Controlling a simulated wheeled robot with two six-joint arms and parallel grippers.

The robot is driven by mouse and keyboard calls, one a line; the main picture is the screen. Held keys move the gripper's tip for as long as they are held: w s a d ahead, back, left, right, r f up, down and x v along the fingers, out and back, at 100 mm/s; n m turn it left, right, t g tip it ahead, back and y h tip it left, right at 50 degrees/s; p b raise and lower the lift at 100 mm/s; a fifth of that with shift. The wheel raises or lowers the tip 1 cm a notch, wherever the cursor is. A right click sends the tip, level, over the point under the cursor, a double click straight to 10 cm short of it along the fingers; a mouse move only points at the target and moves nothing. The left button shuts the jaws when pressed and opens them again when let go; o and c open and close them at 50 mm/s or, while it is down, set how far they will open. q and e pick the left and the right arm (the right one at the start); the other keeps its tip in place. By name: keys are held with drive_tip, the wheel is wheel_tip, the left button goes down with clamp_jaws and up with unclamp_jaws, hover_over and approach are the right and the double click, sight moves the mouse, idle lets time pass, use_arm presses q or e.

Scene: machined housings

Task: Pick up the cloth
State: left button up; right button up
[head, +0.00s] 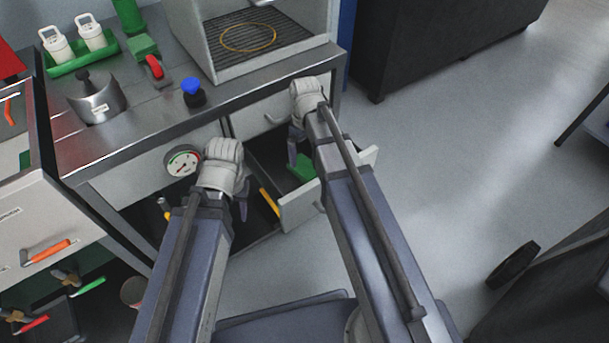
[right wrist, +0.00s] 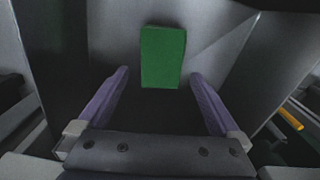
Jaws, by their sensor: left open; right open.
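A green folded cloth (head: 303,168) lies inside an open drawer (head: 301,207) under the bench. It shows as a flat green rectangle (right wrist: 163,57) in the right wrist view, ahead of the fingers. My right gripper (head: 296,148) is over the drawer, pointing down into it. In the right wrist view my right gripper (right wrist: 158,95) is open and empty, its two purple fingers spread on either side of the cloth's line and apart from it. My left gripper (head: 241,208) is open, beside the drawer's left side, partly hidden by its wrist.
A yellow-handled tool (head: 270,202) is left of the drawer front. The bench top (head: 225,112) above holds a metal pot (head: 97,98), a blue-knobbed item (head: 193,93) and a green tray (head: 82,60). A pressure gauge (head: 182,161) is near my left wrist.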

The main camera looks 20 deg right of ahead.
sight(305, 166)
drive_tip(key=shift+f, duration=0.25)
wheel_tip(305, 166, down, 5)
drive_tip(key=b, duration=0.5)
drive_tip(key=shift+s+a+f, duration=0.1)
drive_tip(key=shift+s, duration=0.05)
drive_tip(key=c, duration=1.1)
